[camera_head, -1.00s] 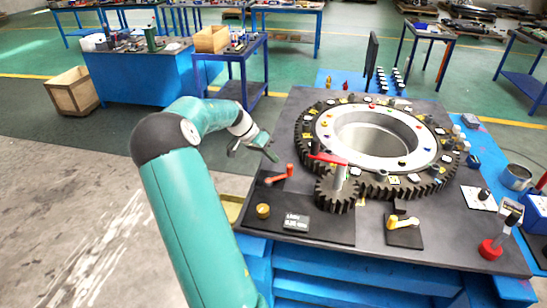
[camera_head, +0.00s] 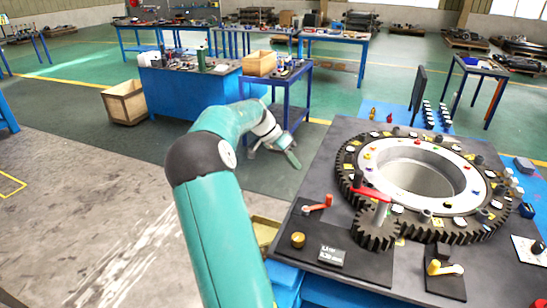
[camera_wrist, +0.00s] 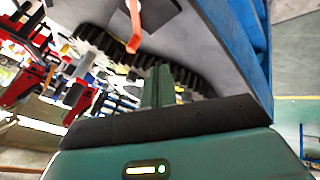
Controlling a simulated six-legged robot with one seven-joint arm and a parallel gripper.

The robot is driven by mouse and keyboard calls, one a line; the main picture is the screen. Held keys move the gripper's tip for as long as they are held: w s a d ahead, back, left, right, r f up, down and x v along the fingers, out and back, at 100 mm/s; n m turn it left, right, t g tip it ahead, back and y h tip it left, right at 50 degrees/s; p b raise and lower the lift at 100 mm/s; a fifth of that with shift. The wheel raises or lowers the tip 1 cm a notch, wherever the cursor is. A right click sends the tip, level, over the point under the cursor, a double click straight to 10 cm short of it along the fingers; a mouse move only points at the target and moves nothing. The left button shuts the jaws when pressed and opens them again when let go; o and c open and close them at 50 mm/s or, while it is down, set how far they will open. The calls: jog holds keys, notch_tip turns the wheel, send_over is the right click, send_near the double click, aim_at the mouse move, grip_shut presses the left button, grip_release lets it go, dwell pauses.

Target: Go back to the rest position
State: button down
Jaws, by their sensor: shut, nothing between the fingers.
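My gripper (camera_head: 291,158) is at the end of my green arm, left of the black work table (camera_head: 315,215) in the head view. It is apart from the table and holds nothing. In the wrist view the green finger (camera_wrist: 158,88) points up the picture, its two halves close together. Past it the large gear ring (camera_wrist: 110,55) and an orange-red handle (camera_wrist: 133,25) show.
The large gear ring (camera_head: 480,230) and small gear (camera_head: 376,232) sit on the work table. A red crank handle (camera_head: 318,205) and a brass cup (camera_head: 298,240) lie near its left edge. A wooden crate (camera_head: 125,103) stands back left. The floor left of my arm is clear.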

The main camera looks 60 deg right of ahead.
jog(key=w+a+r+n+t, duration=0.3)
jog(key=a+n, duration=0.1)
jog(key=a, duration=0.6)
jog(key=w+a+r+n+t+y, duration=0.1)
jog(key=w+a+r+n+t, duration=0.2)
jog(key=a, duration=0.8)
jog(key=w+a+r+n+t, duration=0.25)
jog(key=a+n, duration=0.25)
jog(key=a, duration=0.5)
jog(key=s+a+n+t+y, duration=0.1)
jog(key=s+a+n, duration=0.3)
jog(key=a, duration=0.8)
jog(key=s+a+n+t, duration=0.3)
jog(key=s+a+n, duration=0.2)
jog(key=a, duration=0.7)
jog(key=shift+a+f+n+y, duration=0.15)
jog(key=shift+f+n+y, duration=0.3)
jog(key=shift+n, duration=0.25)
jog(key=shift+s, duration=0.1)
